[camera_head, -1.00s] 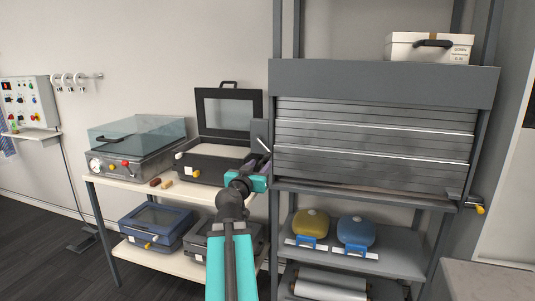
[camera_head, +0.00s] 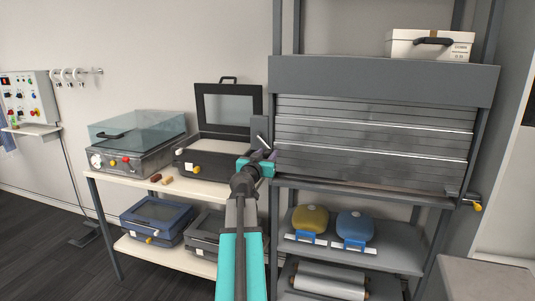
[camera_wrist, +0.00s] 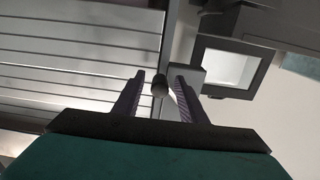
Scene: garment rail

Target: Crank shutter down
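The grey slatted shutter (camera_head: 370,140) hangs below its housing (camera_head: 380,82) and reaches close to the shelf under it in the head view. Its slats also fill the left of the wrist view (camera_wrist: 75,50). A grey box with a thin white bar (camera_head: 265,142) is at the shutter's left edge. My gripper (camera_wrist: 161,77) is open, with a dark round knob (camera_wrist: 160,88) between its fingers, nearer the left finger; contact cannot be told. In the head view my gripper (camera_head: 264,157) is just below the grey box, its fingers hard to make out.
A case with a raised lid (camera_head: 215,155) stands close left of my gripper on a white bench (camera_head: 110,182). A yellow-ended handle (camera_head: 477,207) sticks out at the rack's right side. Yellow and blue items (camera_head: 355,228) sit on the shelf below the shutter.

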